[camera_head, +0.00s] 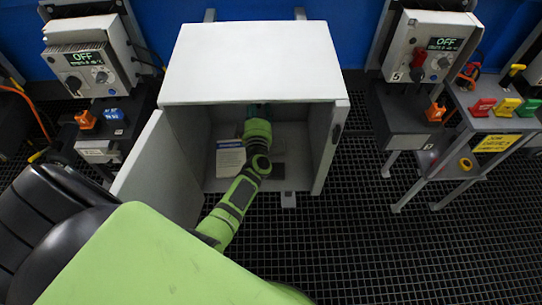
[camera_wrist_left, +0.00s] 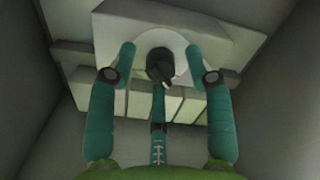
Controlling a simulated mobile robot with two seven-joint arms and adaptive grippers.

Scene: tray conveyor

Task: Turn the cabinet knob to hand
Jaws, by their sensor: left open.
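The cabinet (camera_head: 255,62) stands open at the centre of the head view, its door (camera_head: 160,170) swung out to the left. My left arm reaches into it, and the left gripper (camera_head: 258,108) is mostly hidden under the cabinet top. In the left wrist view a black knob (camera_wrist_left: 160,65) sits on a round pale plate on a light box (camera_wrist_left: 215,30) inside the cabinet. The left gripper (camera_wrist_left: 160,60) is open, with its teal fingers on either side of the knob and gaps visible between them and it. My right gripper is not in view.
A pale label (camera_head: 230,158) is inside the cabinet, left of my arm. The cabinet's side walls (camera_wrist_left: 40,100) stand on both sides of the gripper. A small table (camera_head: 490,120) holds coloured items.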

